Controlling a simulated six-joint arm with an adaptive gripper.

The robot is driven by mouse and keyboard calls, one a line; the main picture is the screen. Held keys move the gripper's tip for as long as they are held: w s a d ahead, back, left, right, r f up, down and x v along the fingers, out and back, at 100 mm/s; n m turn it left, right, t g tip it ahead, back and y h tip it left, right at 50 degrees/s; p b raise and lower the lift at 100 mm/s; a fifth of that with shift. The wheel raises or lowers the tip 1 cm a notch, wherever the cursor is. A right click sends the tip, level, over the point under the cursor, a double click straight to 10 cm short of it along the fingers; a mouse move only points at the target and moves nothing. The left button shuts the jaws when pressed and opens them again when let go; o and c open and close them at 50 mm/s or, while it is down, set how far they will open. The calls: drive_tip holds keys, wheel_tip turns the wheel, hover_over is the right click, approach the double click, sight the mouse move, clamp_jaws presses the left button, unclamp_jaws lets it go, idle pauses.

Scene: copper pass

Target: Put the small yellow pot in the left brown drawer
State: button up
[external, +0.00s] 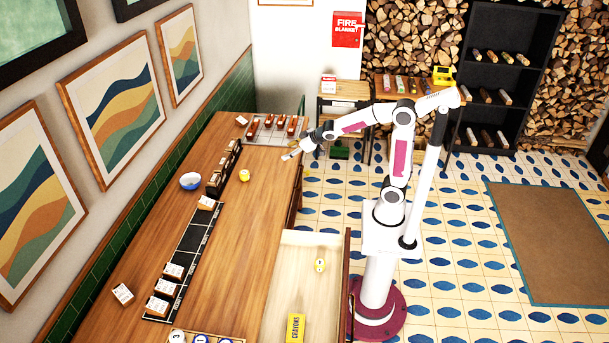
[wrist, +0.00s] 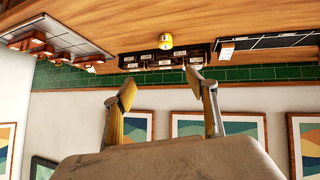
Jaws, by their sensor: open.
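A small yellow pot (external: 244,175) with a pale label stands on the wooden counter, near a dark rack. It also shows in the wrist view (wrist: 166,41), beyond my fingertips. My gripper (external: 290,155) is open and empty, raised near the counter's right edge, to the right of the pot and apart from it. In the wrist view its fingers (wrist: 160,78) are spread wide. I cannot tell whether this is the left brown drawer.
A blue-white bowl (external: 191,181) and the dark rack (external: 222,170) stand left of the pot. A black tray (external: 193,238) with labelled blocks lies along the counter. A grey tray (external: 271,137) with red-brown items is behind. The counter's middle is clear.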

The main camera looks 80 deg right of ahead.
drive_tip(key=w+d+f+n+t+y, duration=0.1)
drive_tip(key=w+d+f, duration=0.25)
drive_tip(key=w, duration=0.35)
drive_tip(key=w+d+f+t+y, duration=0.1)
drive_tip(key=w+d+f, duration=0.1)
drive_tip(key=w+f, duration=0.3)
drive_tip(key=n+t+y, duration=0.1)
drive_tip(key=t+y, duration=0.1)
approach(247, 172)
drive_tip(key=shift+w+d+r, duration=0.1)
drive_tip(key=shift+w+d, duration=0.1)
drive_tip(key=shift+w, duration=0.35)
drive_tip(key=shift+w+d, duration=0.15)
drive_tip(key=shift+w, duration=0.4)
drive_tip(key=shift+w+f+y, duration=0.1)
drive_tip(key=shift+f+y, duration=0.3)
drive_tip(key=shift+f, duration=0.05)
drive_tip(key=shift+g, duration=0.3)
drive_tip(key=shift+x, duration=1.25)
drive_tip(key=shift+w, duration=0.1)
